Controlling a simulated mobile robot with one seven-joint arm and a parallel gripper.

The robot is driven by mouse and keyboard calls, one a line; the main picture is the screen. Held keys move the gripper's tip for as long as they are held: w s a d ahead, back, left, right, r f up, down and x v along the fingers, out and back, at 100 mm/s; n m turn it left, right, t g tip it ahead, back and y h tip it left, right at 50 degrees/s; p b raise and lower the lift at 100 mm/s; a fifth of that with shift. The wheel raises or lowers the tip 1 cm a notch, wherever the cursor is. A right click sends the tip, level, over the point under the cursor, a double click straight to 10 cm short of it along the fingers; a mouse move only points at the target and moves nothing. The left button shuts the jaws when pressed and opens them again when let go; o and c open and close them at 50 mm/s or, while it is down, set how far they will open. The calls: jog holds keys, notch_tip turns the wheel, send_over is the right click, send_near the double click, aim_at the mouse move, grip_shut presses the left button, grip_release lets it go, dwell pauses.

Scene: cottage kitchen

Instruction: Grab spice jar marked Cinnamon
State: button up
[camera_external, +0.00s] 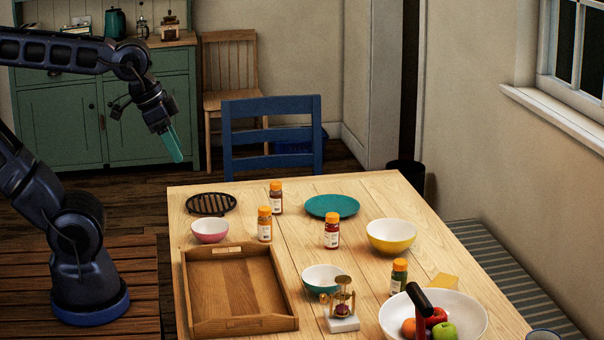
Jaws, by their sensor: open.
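Several spice jars with orange caps and white labels stand upright on the wooden table (365,190). One jar (276,198) is at the back, one jar (265,224) stands in front of it to the left, one jar (332,232) is near the middle, and a jar with green contents (399,277) is at the right. The label words are too small to read, so I cannot tell which is Cinnamon. My gripper (175,146), with teal fingers, is open and empty in the air, left of the table's far left corner and away from all jars.
A wooden tray (190,290), pink bowl (210,236), black trivet (211,212) and teal plate (332,206) share the table. A yellow bowl (391,246), teal bowl (311,283), small brass device (343,300) and white fruit bowl (460,320) crowd the right and front. A blue chair (272,108) stands behind.

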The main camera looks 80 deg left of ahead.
jog(key=shift+o, duration=1.2)
